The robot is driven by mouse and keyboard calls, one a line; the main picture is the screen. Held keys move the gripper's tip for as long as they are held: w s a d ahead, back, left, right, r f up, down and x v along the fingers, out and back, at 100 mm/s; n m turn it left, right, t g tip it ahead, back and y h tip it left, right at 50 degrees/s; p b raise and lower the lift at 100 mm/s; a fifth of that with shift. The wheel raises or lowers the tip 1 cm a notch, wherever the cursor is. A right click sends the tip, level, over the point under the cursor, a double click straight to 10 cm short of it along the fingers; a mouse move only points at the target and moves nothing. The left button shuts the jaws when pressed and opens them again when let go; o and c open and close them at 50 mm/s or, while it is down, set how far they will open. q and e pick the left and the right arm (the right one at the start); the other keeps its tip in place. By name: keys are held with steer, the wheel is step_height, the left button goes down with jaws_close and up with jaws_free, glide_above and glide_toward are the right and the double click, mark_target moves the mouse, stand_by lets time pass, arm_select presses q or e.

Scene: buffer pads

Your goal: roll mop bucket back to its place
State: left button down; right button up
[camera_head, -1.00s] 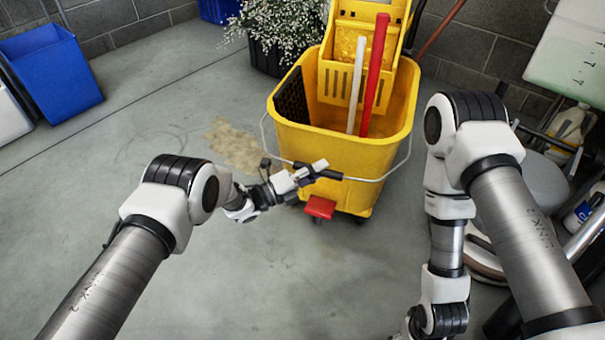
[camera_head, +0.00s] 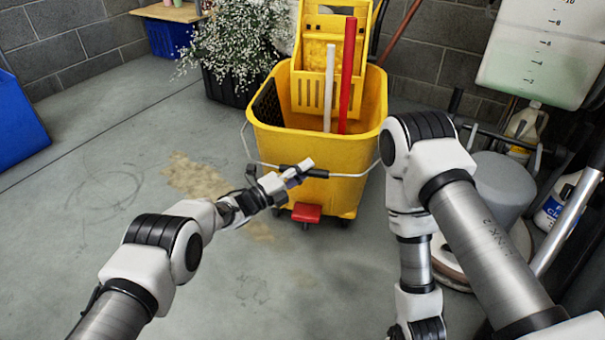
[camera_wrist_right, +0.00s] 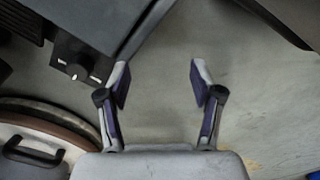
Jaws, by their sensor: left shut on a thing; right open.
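The yellow mop bucket (camera_head: 318,160) stands upright on the concrete floor in the middle of the head view, with a yellow wringer (camera_head: 318,62) and a white and a red handle rising from it. A red pedal (camera_head: 306,212) sticks out low at its front. My left gripper (camera_head: 300,172) is shut on the black grip of the bucket's wire handle (camera_head: 345,175), which hangs across the bucket's front. My right gripper (camera_wrist_right: 160,82) is open and empty above the floor in the right wrist view; in the head view it is out of sight.
A brown stain (camera_head: 195,176) marks the floor left of the bucket. A white-flowered plant (camera_head: 240,40) in a dark planter stands behind it. A blue bin (camera_head: 18,125) is at far left. A grey drum (camera_head: 500,185) and bottles crowd the right. The left-hand floor is mostly clear.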

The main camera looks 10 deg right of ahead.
arm_select(q)
steer(key=shift+w+r, duration=0.1)
steer(key=shift+r, duration=0.05)
steer(key=c, duration=1.2)
jaws_free()
steer(key=shift+o, duration=1.1)
steer(key=shift+d, duration=0.2)
steer(key=v, duration=1.2)
steer(key=shift+w, duration=0.1)
